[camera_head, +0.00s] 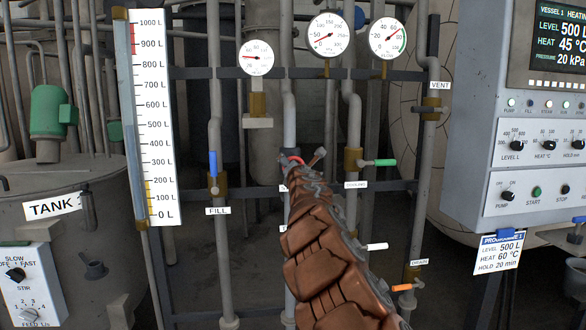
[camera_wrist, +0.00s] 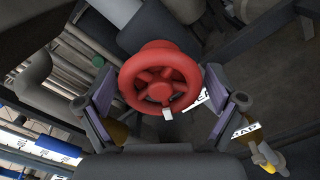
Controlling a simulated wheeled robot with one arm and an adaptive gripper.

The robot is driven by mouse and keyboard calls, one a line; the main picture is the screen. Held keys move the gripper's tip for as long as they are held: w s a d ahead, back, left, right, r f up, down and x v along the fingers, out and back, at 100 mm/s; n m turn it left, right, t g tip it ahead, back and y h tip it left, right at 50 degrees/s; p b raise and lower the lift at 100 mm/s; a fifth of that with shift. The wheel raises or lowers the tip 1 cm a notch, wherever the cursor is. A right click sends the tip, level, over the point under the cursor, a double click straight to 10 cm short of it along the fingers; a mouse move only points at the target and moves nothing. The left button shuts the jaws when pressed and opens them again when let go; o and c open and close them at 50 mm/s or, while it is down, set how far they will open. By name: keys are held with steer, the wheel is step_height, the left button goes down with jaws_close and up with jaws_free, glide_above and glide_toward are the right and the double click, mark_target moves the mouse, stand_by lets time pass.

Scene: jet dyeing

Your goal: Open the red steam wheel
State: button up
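The red steam wheel (camera_wrist: 160,92) is a spoked handwheel that fills the middle of the wrist view. In the head view only a sliver of its red rim (camera_head: 293,159) shows past the end of my arm. My gripper (camera_wrist: 161,100) is open, with one finger pad on each side of the wheel. The left pad is close to the rim, and a narrow gap shows at the right pad. Whether either pad touches the rim cannot be told. In the head view my brown-sleeved arm hides most of the wheel and its label.
Vertical pipes carry a blue fill handle (camera_head: 213,165), a green handle (camera_head: 385,162), a white handle (camera_head: 377,246) and an orange drain handle (camera_head: 403,287) near my arm. Gauges (camera_head: 256,57) hang above. A tank (camera_head: 70,230) stands left and a control panel (camera_head: 530,130) right.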

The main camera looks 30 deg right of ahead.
steer(key=shift+s, duration=0.15)
stand_by(0.3)
steer(key=v, duration=1.1)
steer(key=shift+s, duration=0.35)
steer(key=shift+a, duration=0.15)
stand_by(0.6)
